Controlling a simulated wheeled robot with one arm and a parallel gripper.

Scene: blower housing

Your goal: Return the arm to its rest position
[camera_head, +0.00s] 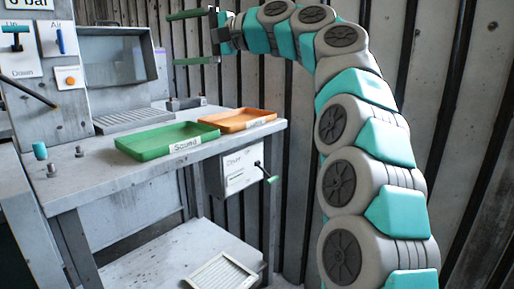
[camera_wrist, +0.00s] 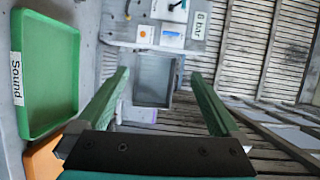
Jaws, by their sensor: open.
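My arm arches up from the lower right in the head view, and my gripper (camera_head: 190,38) is at its end, raised well above the bench. The two green fingers are wide apart with nothing between them. In the wrist view my gripper (camera_wrist: 162,82) also shows its fingers spread and empty. The gripper touches nothing that I can see.
A grey bench (camera_head: 95,185) carries a green tray labelled Sound (camera_head: 165,141) and an orange tray (camera_head: 238,119). A panel with switches (camera_head: 45,60) stands at the left. A corrugated wall (camera_head: 285,150) is behind.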

